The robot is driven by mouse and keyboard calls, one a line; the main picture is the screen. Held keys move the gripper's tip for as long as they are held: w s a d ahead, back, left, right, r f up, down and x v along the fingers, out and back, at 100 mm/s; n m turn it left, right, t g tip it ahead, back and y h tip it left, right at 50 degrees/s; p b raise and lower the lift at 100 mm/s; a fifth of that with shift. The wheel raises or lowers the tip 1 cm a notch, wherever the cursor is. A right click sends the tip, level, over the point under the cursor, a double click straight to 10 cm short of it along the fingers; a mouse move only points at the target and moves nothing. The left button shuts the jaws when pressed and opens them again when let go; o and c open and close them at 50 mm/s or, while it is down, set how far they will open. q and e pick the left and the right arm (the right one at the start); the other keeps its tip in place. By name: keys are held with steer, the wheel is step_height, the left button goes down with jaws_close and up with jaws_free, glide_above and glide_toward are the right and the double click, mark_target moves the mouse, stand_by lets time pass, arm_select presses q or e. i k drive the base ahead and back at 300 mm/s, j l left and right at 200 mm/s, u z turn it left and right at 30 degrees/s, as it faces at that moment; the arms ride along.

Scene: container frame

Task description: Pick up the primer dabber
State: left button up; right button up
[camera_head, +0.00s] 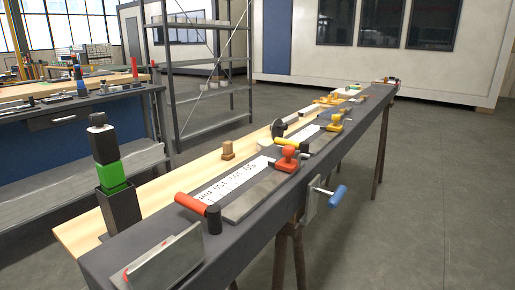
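I cannot tell for sure which thing is the primer dabber. A tall black piece with a bright green band (113,174) and a light top stands upright in a dark square holder (120,208) at the near left of the bench. A small tan knob-shaped piece (227,150) stands on the pale wood board behind the bench's middle. An orange-red knob-topped piece (288,158) stands on the bench further along. Neither of my grippers is in view.
A red-handled tool with a black head (198,204) lies near a metal plate (262,195) and a printed white strip (232,181). A grey metal block (165,262) is at the near end. A blue-handled clamp (337,196) juts from the right side. Floor at right is clear.

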mark_target(229, 153)
steer(key=i+j+z, duration=0.3)
steer(key=j+z, duration=0.2)
steer(key=j, duration=0.5)
steer(key=i+j+z, duration=0.2)
steer(key=j+z, duration=0.25)
steer(key=j, duration=0.55)
steer(key=j+z, duration=0.5)
steer(key=j, duration=0.55)
steer(key=j+z, duration=0.25)
steer(key=j, duration=0.25)
steer(key=k+j+z, duration=0.1)
steer(key=j+z, duration=0.2)
steer(key=j, duration=0.15)
steer(key=j+z, duration=0.35)
steer(key=j, duration=0.2)
steer(key=j+z, duration=0.3)
steer(key=j, duration=0.2)
steer(key=k+j+z, duration=0.1)
steer(key=j+z, duration=0.25)
steer(key=j, duration=0.15)
steer(key=k+j+z, duration=0.15)
steer(key=j+z, duration=0.2)
steer(key=j, duration=0.15)
